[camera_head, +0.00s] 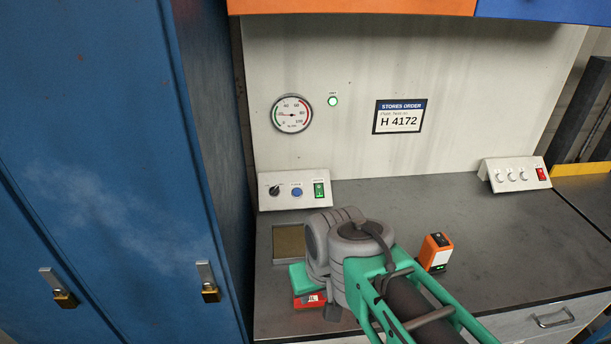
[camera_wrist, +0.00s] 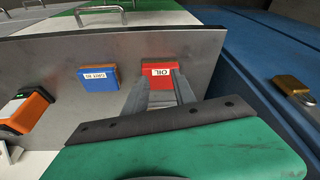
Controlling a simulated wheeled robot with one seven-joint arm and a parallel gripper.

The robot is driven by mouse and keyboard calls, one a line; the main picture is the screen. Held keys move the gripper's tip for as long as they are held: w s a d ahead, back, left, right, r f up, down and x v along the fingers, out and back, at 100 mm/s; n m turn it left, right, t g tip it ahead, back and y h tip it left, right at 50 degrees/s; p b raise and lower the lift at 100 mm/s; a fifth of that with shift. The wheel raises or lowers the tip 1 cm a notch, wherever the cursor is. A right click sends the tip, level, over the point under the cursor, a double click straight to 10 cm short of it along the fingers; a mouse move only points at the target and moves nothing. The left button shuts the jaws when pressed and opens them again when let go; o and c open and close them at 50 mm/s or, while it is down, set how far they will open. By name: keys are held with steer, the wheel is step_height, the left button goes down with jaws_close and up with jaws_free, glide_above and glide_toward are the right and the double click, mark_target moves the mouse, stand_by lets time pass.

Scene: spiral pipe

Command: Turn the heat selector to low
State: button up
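The heat selector appears to be the black knob (camera_head: 274,190) on the small white control box (camera_head: 294,201) at the counter's back left. Its pointer is tilted; its lettering is too small to read. My gripper (camera_wrist: 163,78) points down at the counter in the wrist view, fingers apart. A red box labelled OIL (camera_wrist: 157,74) lies at the fingertips; I cannot tell whether they touch it. In the head view the red box (camera_head: 309,300) shows partly under my green gripper body, in front of the control box. My gripper is well away from the knob.
The control box also has a blue button (camera_head: 297,192) and a green switch (camera_head: 319,189). A round gauge (camera_head: 292,114) and a lit green lamp (camera_head: 333,101) are above. An orange box (camera_head: 436,252) and a blue box (camera_wrist: 98,77) stand nearby. Blue lockers (camera_head: 110,170) border the left.

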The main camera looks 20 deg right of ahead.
steer(key=w+r+m+p, duration=0.25)
steer(key=w+r, duration=0.35)
steer(key=w, duration=0.4)
steer(key=m+y+p, duration=0.3)
steer(key=m+p, duration=0.3)
steer(key=m, duration=0.2)
glide_toward(275, 188)
steer(key=f, duration=0.1)
steer(key=shift+t, duration=0.3)
steer(key=p+x, duration=0.1)
steer(key=x, duration=0.7)
steer(key=shift+a+f, duration=0.1)
steer(key=shift+a, duration=0.1)
jaws_close()
